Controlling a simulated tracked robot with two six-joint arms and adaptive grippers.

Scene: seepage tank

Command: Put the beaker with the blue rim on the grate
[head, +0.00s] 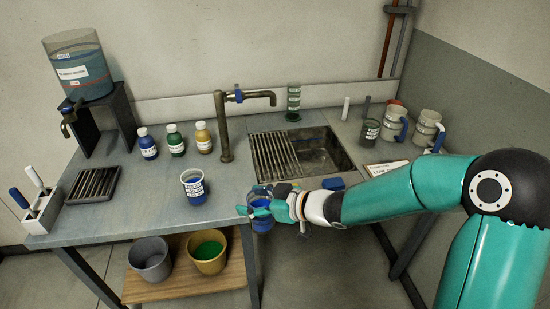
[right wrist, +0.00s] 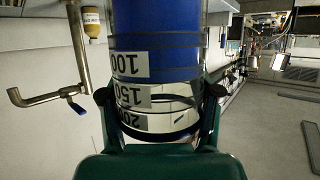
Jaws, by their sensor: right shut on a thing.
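My right gripper (head: 258,209) is shut on a clear beaker holding blue liquid (head: 262,222), in front of the counter's front edge. In the right wrist view this beaker (right wrist: 155,65) appears upside down, with its graduation label between my fingers; its rim colour is unclear. Another beaker with a blue-looking rim and dark blue contents (head: 195,187) stands upright on the counter, left of my gripper. A dark slatted grate (head: 93,184) lies at the counter's left. Another slatted grate (head: 272,157) covers the left part of the sink. My left gripper is out of view.
A tap (head: 224,125) stands left of the sink (head: 323,152). Three small bottles (head: 175,140) stand at the back. A tank (head: 78,70) sits on a stand. Mugs (head: 426,128) and a dark cup (head: 370,131) are at right. Two buckets (head: 207,253) are below.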

